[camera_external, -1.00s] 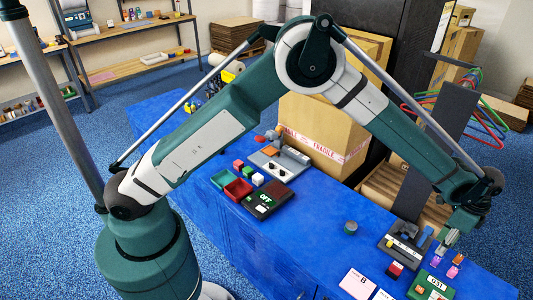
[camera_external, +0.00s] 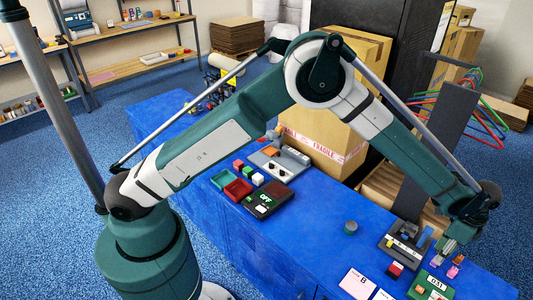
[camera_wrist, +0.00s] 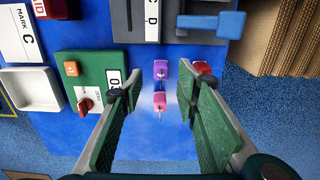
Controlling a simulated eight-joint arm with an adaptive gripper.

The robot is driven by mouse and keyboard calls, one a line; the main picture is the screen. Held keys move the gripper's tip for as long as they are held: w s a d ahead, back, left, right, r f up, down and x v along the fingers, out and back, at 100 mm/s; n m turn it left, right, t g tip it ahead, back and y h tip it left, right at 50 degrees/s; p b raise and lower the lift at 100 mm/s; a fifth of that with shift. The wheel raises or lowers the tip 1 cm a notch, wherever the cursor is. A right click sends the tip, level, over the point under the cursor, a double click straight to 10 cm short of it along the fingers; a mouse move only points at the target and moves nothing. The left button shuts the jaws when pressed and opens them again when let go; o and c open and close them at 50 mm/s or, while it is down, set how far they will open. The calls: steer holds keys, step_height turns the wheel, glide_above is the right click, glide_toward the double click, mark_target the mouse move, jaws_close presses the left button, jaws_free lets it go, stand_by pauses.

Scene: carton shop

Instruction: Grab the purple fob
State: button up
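The purple fob (camera_wrist: 160,69) lies on the blue tabletop in the wrist view, between my fingers and near their tips. A magenta fob (camera_wrist: 160,101) with a small metal piece lies just below it. A red fob (camera_wrist: 202,68) is partly hidden behind my right finger. My gripper (camera_wrist: 166,88) is open and empty, its green-padded fingers spread to either side of the purple and magenta fobs. In the external view my gripper (camera_external: 449,246) hangs low over the small fobs at the table's right end; their colours are hard to tell apart there.
A green box (camera_wrist: 88,80) with an orange button and a red knob stands left of my fingers. A grey fixture (camera_wrist: 160,30) with a blue handle (camera_wrist: 225,24) lies beyond the fobs. A white tray (camera_wrist: 32,90) is far left. Cardboard (camera_wrist: 285,40) stands at the right.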

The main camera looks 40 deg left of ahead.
stand_by(0.3)
steer(key=shift+f+b, duration=0.4)
steer(key=shift+f, duration=2.2)
steer(key=shift+c, duration=0.4)
steer(key=c, duration=0.7)
